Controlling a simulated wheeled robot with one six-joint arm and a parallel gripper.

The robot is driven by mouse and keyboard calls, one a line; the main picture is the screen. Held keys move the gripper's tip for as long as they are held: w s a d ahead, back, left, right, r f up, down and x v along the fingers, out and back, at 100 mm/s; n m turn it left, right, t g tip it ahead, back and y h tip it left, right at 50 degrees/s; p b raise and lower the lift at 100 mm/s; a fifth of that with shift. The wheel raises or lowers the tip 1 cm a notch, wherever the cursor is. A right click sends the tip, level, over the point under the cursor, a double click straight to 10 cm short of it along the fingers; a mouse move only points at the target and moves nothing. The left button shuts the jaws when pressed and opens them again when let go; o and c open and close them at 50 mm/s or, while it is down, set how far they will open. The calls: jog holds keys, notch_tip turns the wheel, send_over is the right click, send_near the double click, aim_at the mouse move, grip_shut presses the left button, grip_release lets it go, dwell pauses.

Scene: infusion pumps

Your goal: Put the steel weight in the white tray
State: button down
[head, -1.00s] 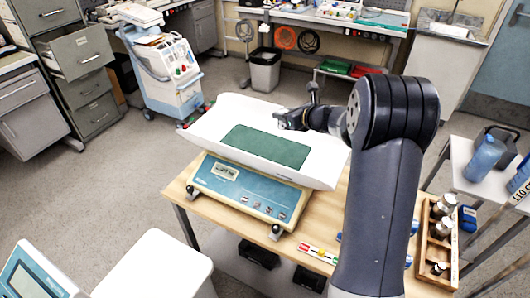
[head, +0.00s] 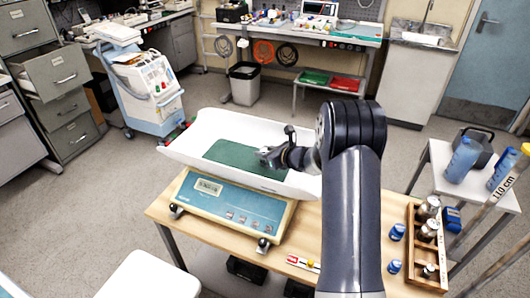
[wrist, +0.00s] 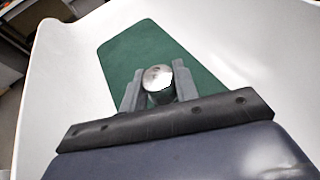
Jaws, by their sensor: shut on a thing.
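The steel weight (wrist: 158,78) shows in the wrist view as a shiny round top between the two grey fingers of my gripper (wrist: 157,90). My gripper is shut on it. In the head view my gripper (head: 268,154) is over the right part of the green mat in the white tray (head: 185,149). The weight cannot be made out clearly there. The tray is a wide curved pan on top of a blue and beige scale (head: 232,208). I cannot tell whether the weight touches the green mat (head: 225,153).
The scale stands on a wooden table (head: 305,225). A wooden rack (head: 414,262) with several metal cylinders and small blue-capped bottles (head: 396,232) are at the right. A side table (head: 470,190) holds blue bottles. A wheeled cart (head: 150,85) stands behind left.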

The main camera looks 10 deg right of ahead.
jog(key=shift+f+b, duration=0.1)
jog(key=shift+b, duration=0.2)
jog(key=c, duration=1.1)
grip_release()
jog(key=shift+s+r+p, duration=0.1)
jog(key=shift+r+p, duration=0.15)
jog(key=shift+p, duration=0.05)
jog(key=b+v, duration=0.1)
jog(key=v, duration=1)
jog(key=shift+s+d, duration=0.2)
jog(key=shift+s, duration=0.1)
jog(key=shift+r, duration=0.1)
